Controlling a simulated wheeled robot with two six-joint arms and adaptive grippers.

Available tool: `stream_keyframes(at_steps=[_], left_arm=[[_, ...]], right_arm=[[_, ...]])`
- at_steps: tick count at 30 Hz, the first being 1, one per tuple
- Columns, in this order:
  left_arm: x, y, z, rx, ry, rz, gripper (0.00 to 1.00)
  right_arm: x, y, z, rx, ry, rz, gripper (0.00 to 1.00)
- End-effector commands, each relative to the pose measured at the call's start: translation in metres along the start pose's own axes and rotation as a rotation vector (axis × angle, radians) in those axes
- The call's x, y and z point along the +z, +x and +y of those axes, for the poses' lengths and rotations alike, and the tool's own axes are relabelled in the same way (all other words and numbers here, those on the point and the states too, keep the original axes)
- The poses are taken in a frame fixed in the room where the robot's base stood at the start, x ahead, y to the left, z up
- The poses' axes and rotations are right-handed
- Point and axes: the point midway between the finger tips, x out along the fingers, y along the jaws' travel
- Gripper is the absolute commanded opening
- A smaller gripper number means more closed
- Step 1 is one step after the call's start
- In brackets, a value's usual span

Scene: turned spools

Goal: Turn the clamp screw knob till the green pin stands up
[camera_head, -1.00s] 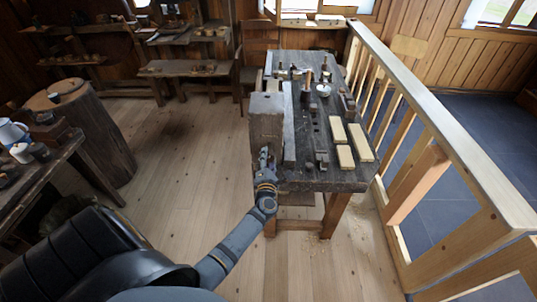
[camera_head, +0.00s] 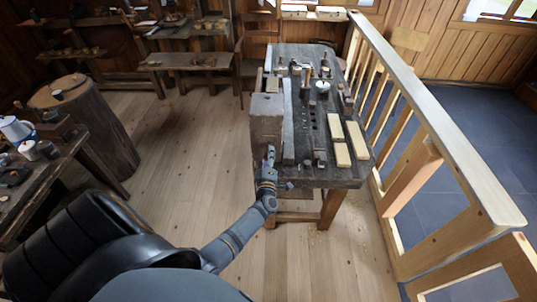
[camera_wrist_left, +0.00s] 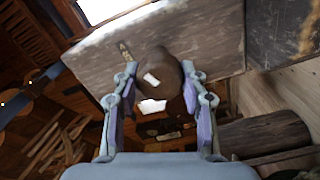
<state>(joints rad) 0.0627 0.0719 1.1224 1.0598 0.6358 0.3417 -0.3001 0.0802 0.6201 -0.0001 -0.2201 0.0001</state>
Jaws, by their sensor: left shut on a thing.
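The clamp screw knob (camera_wrist_left: 160,78) is a dark brown rounded knob in front of a big wooden block, in the left wrist view. My left gripper (camera_wrist_left: 160,66) has one finger on each side of it and is shut on it. In the head view my left gripper (camera_head: 270,156) is at the near side of the wooden block (camera_head: 266,121) at the bench's left front, and hides the knob. A small yellowish mark (camera_wrist_left: 126,51) shows on the block face; I cannot tell what it is. I cannot make out the green pin. My right gripper is out of view.
The dark workbench (camera_head: 318,178) holds several pale wooden blocks (camera_head: 357,140) and small tools. A wooden railing (camera_head: 432,118) runs along its right side. A side table (camera_head: 62,165) with cups stands at left. The floor (camera_head: 190,160) between is clear.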

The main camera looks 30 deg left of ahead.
Motion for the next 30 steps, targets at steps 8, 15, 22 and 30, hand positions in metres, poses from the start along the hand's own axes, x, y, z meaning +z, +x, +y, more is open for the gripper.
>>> stream_keyframes(at_steps=[8, 15, 22, 30], left_arm=[[0.0024, -0.0047, -0.0072, -0.016, 0.137, -0.009, 0.12], [0.0030, -0.0051, -0.0084, -0.016, 0.187, -0.010, 0.12], [0.0034, -0.0053, -0.0090, -0.017, 0.194, -0.011, 0.12], [0.0035, -0.0053, -0.0092, -0.017, 0.193, -0.011, 0.51]], right_arm=[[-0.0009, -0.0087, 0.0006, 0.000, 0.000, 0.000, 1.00], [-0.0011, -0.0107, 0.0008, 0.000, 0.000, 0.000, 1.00], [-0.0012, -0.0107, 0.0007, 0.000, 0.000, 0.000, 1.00], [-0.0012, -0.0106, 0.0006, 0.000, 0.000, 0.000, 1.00]])
